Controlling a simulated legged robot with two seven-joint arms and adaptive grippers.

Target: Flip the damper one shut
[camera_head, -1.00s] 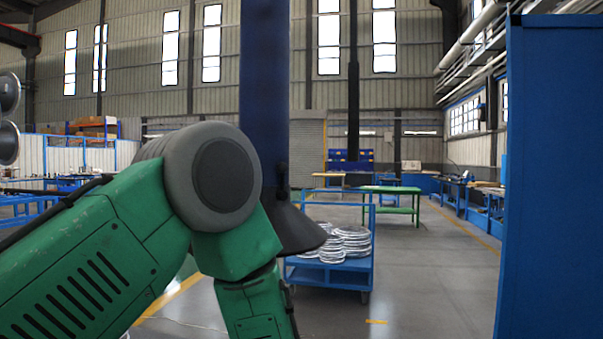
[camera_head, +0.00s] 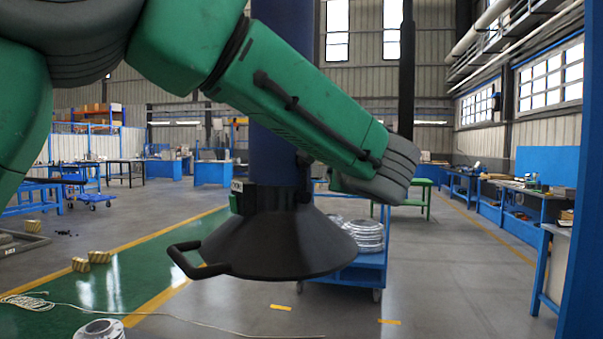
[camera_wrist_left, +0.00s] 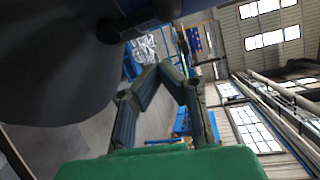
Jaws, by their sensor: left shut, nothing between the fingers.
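A blue vertical duct (camera_head: 280,100) ends in a dark conical hood (camera_head: 280,245) with a loop handle (camera_head: 185,262) on its left. A small dark fitting (camera_head: 303,165) shows on the duct beside my left arm; I cannot tell whether it is the damper or how it is set. My left arm crosses in front of the duct, and its gripper is hidden in the head view. In the left wrist view my left gripper (camera_wrist_left: 168,68) is shut and empty, its fingertips together. The hood (camera_wrist_left: 50,65) and a dark round knob (camera_wrist_left: 108,30) are close by, upper left. My right gripper is not in view.
A blue cart (camera_head: 372,262) with silvery ringed parts stands behind the hood. A flanged metal part (camera_head: 98,330) and a pale rope (camera_head: 170,315) are at lower left. A blue post (camera_head: 585,250) borders the right. The floor right of the cart is clear.

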